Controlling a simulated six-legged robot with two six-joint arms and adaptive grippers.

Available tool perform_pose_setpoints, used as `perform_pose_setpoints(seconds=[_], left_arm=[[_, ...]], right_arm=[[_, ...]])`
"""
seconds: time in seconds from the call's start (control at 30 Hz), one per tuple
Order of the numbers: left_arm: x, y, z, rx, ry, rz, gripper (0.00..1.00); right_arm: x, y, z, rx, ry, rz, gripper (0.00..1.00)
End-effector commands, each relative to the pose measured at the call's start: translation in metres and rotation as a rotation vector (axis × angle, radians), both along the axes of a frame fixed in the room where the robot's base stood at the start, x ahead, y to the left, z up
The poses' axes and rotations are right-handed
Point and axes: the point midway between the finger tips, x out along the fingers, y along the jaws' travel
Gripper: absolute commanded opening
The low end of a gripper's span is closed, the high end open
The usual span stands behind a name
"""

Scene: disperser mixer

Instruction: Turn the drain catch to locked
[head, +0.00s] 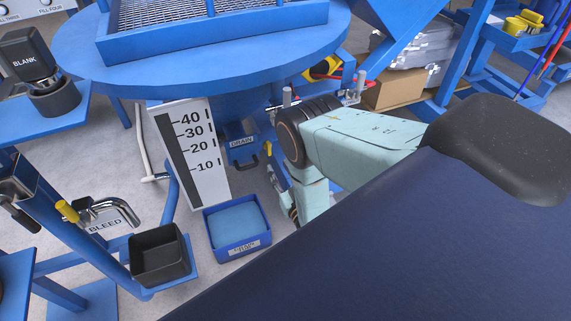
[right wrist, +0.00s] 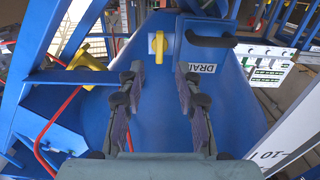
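The yellow drain catch (right wrist: 158,44) sits on the blue vessel wall in the right wrist view, its bar pointing roughly up and down. Beside it are a black handle (right wrist: 211,40) and the DRAIN label (right wrist: 202,68). In the head view the catch (head: 268,148) is a small yellow piece right of the DRAIN label (head: 241,141). My right gripper (right wrist: 156,80) is open and empty, with its fingers apart below the catch and not touching it. In the head view my right gripper (head: 287,203) is partly hidden by its own arm. My left gripper is not in view.
A blue tray (head: 237,245) stands on the floor below the drain, near a white level scale (head: 190,150). A black bin (head: 160,255) and the BLEED lever (head: 105,210) are at left. A round blue table (head: 200,75) overhangs the drain. A red hose (right wrist: 50,130) runs at left.

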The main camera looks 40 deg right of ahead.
Motion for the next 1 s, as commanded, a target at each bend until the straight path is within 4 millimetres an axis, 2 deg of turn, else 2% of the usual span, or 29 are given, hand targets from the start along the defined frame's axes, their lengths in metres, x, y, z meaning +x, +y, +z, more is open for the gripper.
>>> perform_pose_setpoints(seconds=[0.1, 0.3, 1.0], left_arm=[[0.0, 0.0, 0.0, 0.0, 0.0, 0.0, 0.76], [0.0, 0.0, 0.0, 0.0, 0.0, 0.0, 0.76], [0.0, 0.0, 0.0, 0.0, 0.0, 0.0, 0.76]], right_arm=[[-0.02, 0.005, -0.001, 0.001, 0.003, 0.0, 0.34], [-0.036, 0.009, 0.0, 0.001, 0.0, 0.0, 0.34], [-0.035, 0.008, 0.0, 0.001, -0.002, 0.0, 0.34]])
